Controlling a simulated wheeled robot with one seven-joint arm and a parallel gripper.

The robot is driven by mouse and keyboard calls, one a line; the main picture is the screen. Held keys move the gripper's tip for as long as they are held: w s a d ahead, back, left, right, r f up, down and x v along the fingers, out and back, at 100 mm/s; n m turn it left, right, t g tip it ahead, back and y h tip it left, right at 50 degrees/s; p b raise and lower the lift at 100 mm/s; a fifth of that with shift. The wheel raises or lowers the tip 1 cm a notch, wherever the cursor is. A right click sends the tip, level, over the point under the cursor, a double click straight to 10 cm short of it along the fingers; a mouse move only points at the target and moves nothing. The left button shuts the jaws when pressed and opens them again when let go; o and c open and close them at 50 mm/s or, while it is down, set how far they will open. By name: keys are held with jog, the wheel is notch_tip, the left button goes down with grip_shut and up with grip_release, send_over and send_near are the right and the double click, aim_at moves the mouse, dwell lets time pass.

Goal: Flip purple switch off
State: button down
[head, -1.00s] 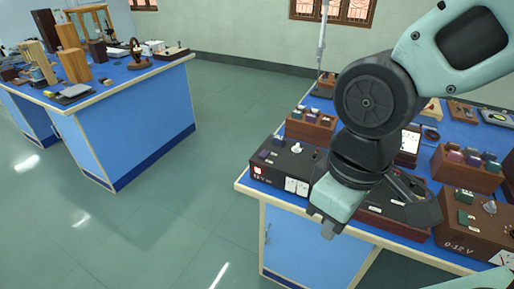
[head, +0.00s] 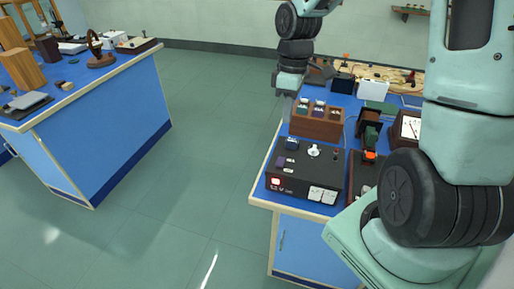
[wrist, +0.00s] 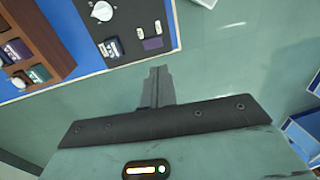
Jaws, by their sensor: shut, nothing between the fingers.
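A black power box (head: 304,178) stands at the near left corner of the right bench. Its top bears a small purple switch (head: 281,161), a dark blue switch (head: 291,144) and a white knob (head: 314,151). The wrist view shows the purple switch (wrist: 152,43) beside the dark blue switch (wrist: 111,47). I cannot tell which way the purple switch is tipped. My gripper (wrist: 158,72) is shut and empty, its tip pointing towards the box edge near the purple switch, with a gap in the picture. In the head view my gripper (head: 285,108) hangs by the bench's left edge.
A wooden rack (head: 318,126) with several coloured blocks stands behind the box. A meter (head: 410,127) and other apparatus crowd the bench to the right. Another blue bench (head: 110,125) stands at the left. The floor (head: 205,150) between the benches is clear.

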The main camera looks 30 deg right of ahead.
aim_at(281, 164)
jog(key=shift+w+d, duration=0.15)
jog(key=shift+w, duration=0.3)
jog(key=f, duration=0.4)
jog(key=s+a+f, duration=0.1)
jog(key=f, duration=0.9)
jog(key=shift+s+a, duration=0.2)
jog(key=shift+a, duration=0.05)
jog(key=shift+f, duration=0.1)
jog(key=shift+s+a+f, duration=0.1)
jog(key=shift+s+f, duration=0.05)
